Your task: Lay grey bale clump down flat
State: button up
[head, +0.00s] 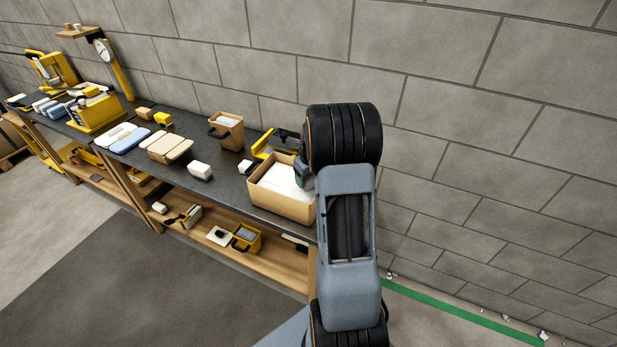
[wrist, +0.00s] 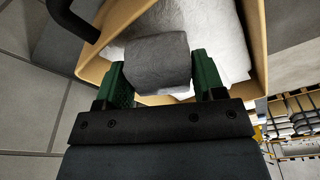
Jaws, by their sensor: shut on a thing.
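The grey bale clump (wrist: 157,62) is a dark grey block in the wrist view. My gripper (wrist: 161,74) is shut on it, with a green finger on each side. The clump is in front of white material (wrist: 222,45) in a tan wooden box (wrist: 262,50); I cannot tell whether it touches that material. In the head view the tan box (head: 281,205) stands at the near right end of the bench, and my arm covers part of it. The gripper (head: 304,176) shows only as a small dark green part there, and the clump cannot be made out.
The dark bench top (head: 224,177) holds a white block (head: 200,171), tan pads (head: 170,147), a smaller tan bin (head: 226,131) and a yellow frame (head: 268,143) behind the box. A block wall runs behind. A lower shelf (head: 255,255) carries small items. The floor in front is clear.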

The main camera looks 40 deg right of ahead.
jog(key=shift+f+b, duration=0.3)
jog(key=shift+f, duration=0.1)
jog(key=shift+f, duration=0.25)
jog(key=o, duration=1)
jog(key=shift+o, duration=0.2)
jog(key=shift+r, duration=0.15)
notch_tip(320, 180, up, 13)
jog(key=s+b, duration=0.1)
jog(key=s, duration=0.1)
jog(key=shift+r, duration=0.2)
